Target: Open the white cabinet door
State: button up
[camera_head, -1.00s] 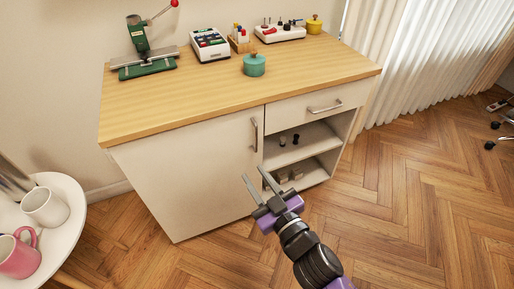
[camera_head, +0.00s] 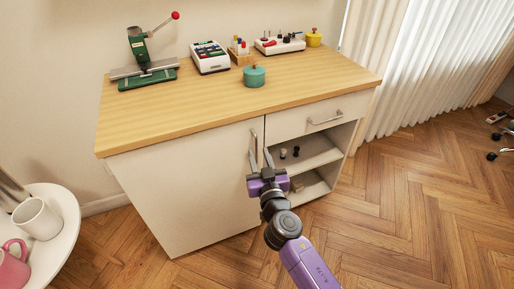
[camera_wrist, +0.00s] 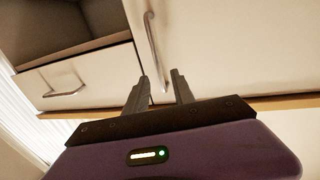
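The white cabinet door (camera_head: 185,195) is the large left front panel of the wooden-topped cabinet, and it looks closed. Its upright metal handle (camera_head: 253,140) is near the door's upper right edge. My gripper (camera_head: 259,152) is open and empty in front of the handle, its fingers overlapping it in the head view. In the wrist view the door (camera_wrist: 235,50) fills the upper right. The handle (camera_wrist: 151,38) lines up with the gap between the two open fingertips (camera_wrist: 160,73). I cannot tell whether they touch it.
A closed drawer with a handle (camera_head: 325,118) and open shelves (camera_head: 310,155) holding small items are right of the door. Several tools stand on the wooden top (camera_head: 190,108). A white round table (camera_head: 66,215) with mugs is at the left.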

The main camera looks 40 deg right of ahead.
aim_at(256, 147)
jog(key=shift+x, duration=1.75)
grip_shut()
